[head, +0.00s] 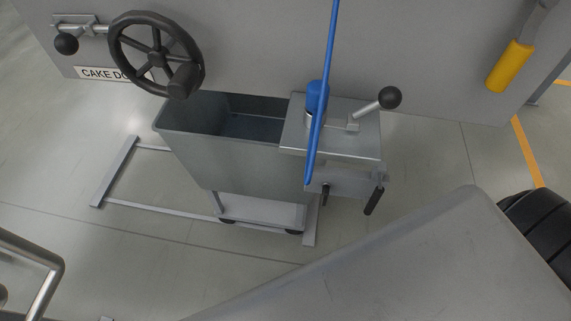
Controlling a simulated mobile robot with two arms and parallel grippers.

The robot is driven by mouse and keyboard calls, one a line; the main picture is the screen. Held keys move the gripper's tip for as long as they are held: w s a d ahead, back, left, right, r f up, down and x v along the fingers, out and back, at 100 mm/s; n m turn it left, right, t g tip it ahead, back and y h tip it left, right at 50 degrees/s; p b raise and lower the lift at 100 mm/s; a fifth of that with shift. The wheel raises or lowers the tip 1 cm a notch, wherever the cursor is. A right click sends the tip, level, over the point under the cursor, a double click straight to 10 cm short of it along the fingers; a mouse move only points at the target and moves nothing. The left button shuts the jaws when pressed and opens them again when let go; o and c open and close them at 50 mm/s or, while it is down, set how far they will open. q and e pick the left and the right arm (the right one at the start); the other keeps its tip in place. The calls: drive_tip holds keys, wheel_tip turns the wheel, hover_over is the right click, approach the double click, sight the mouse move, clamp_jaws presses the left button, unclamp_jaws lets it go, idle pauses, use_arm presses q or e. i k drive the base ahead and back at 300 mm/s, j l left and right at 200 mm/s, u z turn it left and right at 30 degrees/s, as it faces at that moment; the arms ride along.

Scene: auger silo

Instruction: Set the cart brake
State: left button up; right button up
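A grey open-topped bin (235,155) stands against the grey machine wall on a low wheeled base (262,212). This looks like the cart. Small dark casters (294,232) show under its front edge. No part is clearly recognisable as the brake. A plate with a lever ending in a black ball knob (390,97) covers the bin's right end. Below the plate, a bracket carries a dark handle (373,201) and a smaller dark grip (325,194). Neither of my grippers shows in the head view.
A blue bar (322,110) crosses the plate. Floor rails (115,170) flank the cart. A large grey surface (430,265) fills the lower right beside a black tyre (541,222). A metal tube (45,285) is lower left.

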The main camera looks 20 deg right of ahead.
sight(326, 190)
drive_tip(key=z, duration=1.15)
